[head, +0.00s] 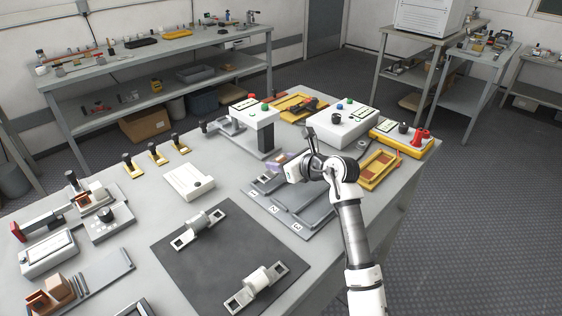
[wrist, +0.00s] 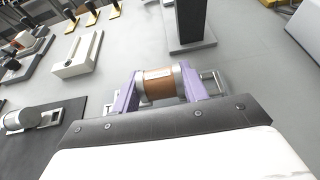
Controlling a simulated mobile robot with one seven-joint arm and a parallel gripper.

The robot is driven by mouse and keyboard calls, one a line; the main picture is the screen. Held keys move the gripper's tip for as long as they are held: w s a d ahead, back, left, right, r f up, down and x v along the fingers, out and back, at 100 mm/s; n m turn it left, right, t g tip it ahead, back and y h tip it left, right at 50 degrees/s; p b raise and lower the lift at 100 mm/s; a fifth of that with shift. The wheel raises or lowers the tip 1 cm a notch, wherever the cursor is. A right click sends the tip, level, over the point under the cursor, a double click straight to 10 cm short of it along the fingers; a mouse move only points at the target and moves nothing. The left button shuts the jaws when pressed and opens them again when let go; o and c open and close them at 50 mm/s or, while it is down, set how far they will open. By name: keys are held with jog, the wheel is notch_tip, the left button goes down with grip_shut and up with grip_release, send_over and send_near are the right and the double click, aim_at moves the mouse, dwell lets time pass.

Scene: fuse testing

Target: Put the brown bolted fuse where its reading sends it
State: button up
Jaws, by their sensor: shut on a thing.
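The brown bolted fuse (wrist: 158,85) has a brown barrel, metal end caps and flat slotted metal tabs at both ends. My gripper (wrist: 160,88) is shut on it, with one purple finger at each end of the barrel. In the head view my gripper (head: 278,163) is raised over the back left part of a grey tray (head: 316,222) with label plates along its front edge. The fuse is mostly hidden there by the gripper.
A white box (head: 188,182), yellow-based black-handled pieces (head: 157,154), a button console (head: 344,123), a yellow unit (head: 405,139) and a yellow tray (head: 378,168) stand around. Bare tabletop lies left of the grey tray.

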jog(key=shift+f+b, duration=0.85)
jog(key=shift+f, duration=0.2)
jog(key=shift+r, duration=0.1)
dwell(0.3)
